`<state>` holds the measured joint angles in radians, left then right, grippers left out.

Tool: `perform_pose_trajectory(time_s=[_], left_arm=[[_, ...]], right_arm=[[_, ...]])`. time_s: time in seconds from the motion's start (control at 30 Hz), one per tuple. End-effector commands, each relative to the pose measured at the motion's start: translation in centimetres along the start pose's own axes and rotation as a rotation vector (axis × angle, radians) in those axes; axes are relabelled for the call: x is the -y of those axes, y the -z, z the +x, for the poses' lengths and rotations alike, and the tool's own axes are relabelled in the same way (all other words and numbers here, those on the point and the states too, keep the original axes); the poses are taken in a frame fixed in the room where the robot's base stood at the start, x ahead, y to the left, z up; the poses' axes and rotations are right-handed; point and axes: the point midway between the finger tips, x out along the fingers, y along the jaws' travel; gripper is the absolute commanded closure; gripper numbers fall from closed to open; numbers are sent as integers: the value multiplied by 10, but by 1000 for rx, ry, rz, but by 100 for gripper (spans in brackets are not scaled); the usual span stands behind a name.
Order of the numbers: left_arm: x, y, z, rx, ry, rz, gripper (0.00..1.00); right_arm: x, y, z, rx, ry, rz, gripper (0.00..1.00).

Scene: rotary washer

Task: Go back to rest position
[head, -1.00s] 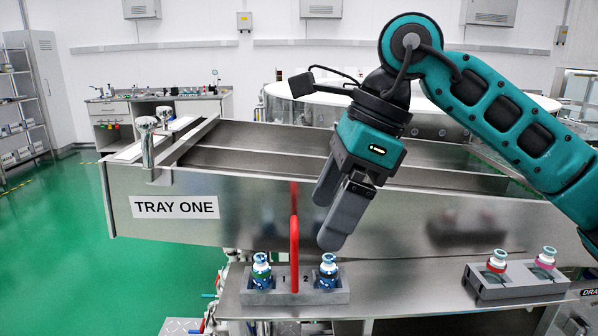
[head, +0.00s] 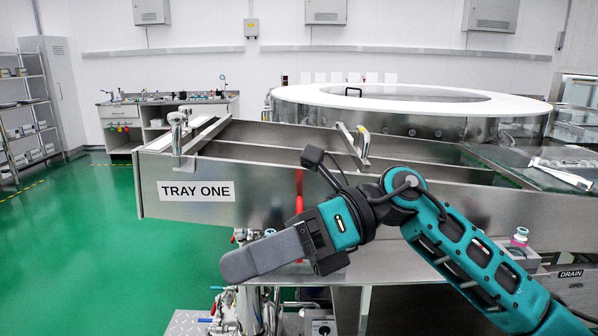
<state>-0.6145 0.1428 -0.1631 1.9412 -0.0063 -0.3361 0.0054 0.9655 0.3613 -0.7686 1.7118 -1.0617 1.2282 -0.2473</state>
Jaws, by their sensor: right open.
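My right gripper (head: 240,264) is in front of the steel bench, its fingers pointing left and slightly down. It is open and nothing shows between its fingers, which overlap in this side-on view. My right arm comes in from the lower right. My left gripper is out of view.
A red handle (head: 299,190) shows just above my gripper. Small valves and pipes (head: 255,312) are below it. A large round white-topped machine (head: 400,100) stands behind the tray. Green floor (head: 90,240) is free at the left. A shelf (head: 25,120) stands far left.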

Motion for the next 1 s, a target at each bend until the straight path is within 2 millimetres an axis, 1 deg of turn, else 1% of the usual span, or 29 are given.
perform_pose_trajectory(time_s=[0.03, 0.13, 0.27, 0.37, 0.47, 0.57, 0.6, 0.67, 0.7, 0.77, 0.8, 0.87, 0.9, 0.97, 1.0], left_arm=[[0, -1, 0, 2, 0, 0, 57], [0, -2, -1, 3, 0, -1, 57], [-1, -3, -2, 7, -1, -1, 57], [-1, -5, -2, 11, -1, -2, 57], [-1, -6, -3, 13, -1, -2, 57], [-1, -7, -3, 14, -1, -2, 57], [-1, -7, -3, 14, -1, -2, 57], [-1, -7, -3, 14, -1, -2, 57], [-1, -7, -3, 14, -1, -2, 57], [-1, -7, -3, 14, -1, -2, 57], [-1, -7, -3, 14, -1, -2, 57], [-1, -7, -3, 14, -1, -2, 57], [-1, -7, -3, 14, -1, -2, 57], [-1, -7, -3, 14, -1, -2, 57], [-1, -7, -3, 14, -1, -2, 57]], right_arm=[[0, 0, 4, 118, -67, 79, 6], [4, -6, -1, 350, -174, 237, 6], [21, -5, -20, 651, -287, 468, 6], [44, 6, -43, 881, -354, 661, 6], [73, 31, -67, 1109, -405, 869, 6], [105, 72, -89, 1332, -437, 1088, 6], [117, 92, -97, 1421, -444, 1177, 6], [133, 127, -107, 1552, -451, 1314, 6], [143, 154, -112, 1638, -451, 1405, 6], [155, 196, -117, 1766, -447, 1545, 6], [160, 227, -119, 1850, -439, 1640, 6], [165, 272, -119, 1967, -422, 1775, 6], [165, 301, -118, 2037, -410, 1857, 6], [162, 341, -114, 2133, -390, 1973, 6], [159, 364, -111, 2188, -374, 2039, 6]])
